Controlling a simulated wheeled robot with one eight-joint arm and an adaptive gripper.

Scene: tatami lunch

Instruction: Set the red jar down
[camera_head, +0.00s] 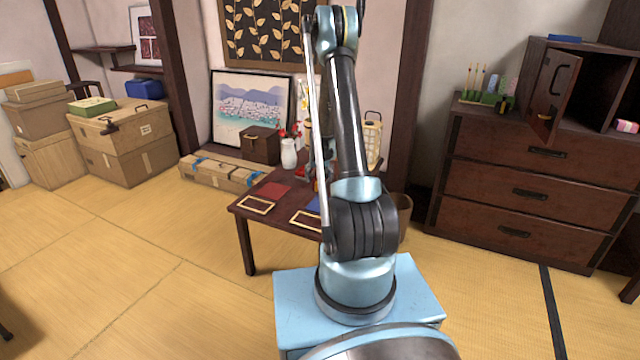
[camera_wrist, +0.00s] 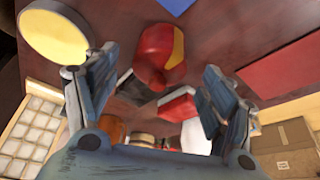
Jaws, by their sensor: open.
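In the wrist view, the red jar (camera_wrist: 152,58), with a yellow patch on its side, is on the dark table (camera_wrist: 130,15). It lies between and just beyond the fingertips of my gripper (camera_wrist: 158,66). The two fingers are spread wide, with visible gaps on both sides of the jar, so the gripper is open and not holding it. In the head view, my arm covers most of the gripper and the jar area. The low table (camera_head: 250,225) shows there to the left of my arm.
A red mat (camera_head: 272,191) and wooden frames (camera_head: 256,205) lie on the table. A white vase (camera_head: 289,153) with red flowers stands at its back. In the wrist view, a yellow round thing (camera_wrist: 55,36) is near the left finger. A drawer chest (camera_head: 530,180) stands right.

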